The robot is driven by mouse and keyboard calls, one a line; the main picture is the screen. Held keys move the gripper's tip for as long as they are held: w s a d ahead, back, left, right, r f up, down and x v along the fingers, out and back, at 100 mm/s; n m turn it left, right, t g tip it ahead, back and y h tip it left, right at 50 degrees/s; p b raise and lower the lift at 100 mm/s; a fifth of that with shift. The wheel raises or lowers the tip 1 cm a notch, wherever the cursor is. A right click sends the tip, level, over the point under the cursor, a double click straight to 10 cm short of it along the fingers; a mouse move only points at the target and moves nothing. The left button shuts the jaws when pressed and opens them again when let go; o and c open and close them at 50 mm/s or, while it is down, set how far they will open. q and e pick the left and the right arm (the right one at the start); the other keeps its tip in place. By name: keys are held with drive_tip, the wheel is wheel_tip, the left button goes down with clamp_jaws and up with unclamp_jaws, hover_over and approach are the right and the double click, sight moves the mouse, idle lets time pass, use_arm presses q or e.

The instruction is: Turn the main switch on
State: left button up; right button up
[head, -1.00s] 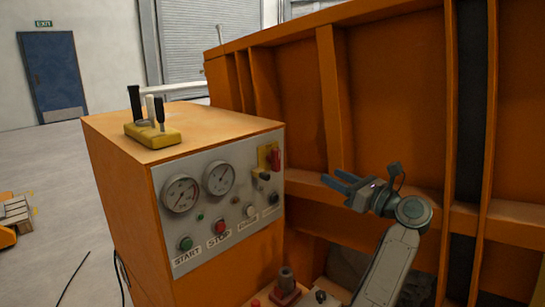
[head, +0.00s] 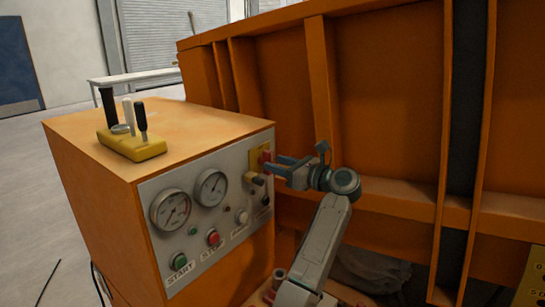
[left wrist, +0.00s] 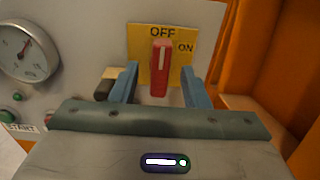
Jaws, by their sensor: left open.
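The main switch is a red handle (left wrist: 160,68) on a yellow plate (left wrist: 186,66) marked OFF at the top and ON to the right. In the left wrist view the handle stands upright, its white line toward OFF. In the head view the switch (head: 266,157) is at the upper right of the grey panel. My left gripper (head: 278,167) is at the switch. In the left wrist view its blue fingers (left wrist: 160,88) are open, one on each side of the handle, with gaps visible. My right gripper is not in view.
The grey panel (head: 208,248) also holds two gauges, a green START button (head: 179,262), a red STOP button (head: 213,238) and small knobs. A yellow lever block (head: 135,145) stands on the orange cabinet (head: 75,125). A ribbed orange wall (head: 395,100) rises to the right.

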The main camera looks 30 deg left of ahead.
use_arm(q)
drive_tip(key=shift+a+r, duration=0.1)
drive_tip(key=shift+a, duration=0.55)
drive_tip(key=shift+w+a, duration=0.1)
drive_tip(key=shift+a, duration=0.35)
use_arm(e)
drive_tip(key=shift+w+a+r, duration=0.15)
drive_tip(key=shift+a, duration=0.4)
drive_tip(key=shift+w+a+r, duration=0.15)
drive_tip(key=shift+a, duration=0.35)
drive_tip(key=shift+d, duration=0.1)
use_arm(q)
drive_tip(key=c, duration=0.9)
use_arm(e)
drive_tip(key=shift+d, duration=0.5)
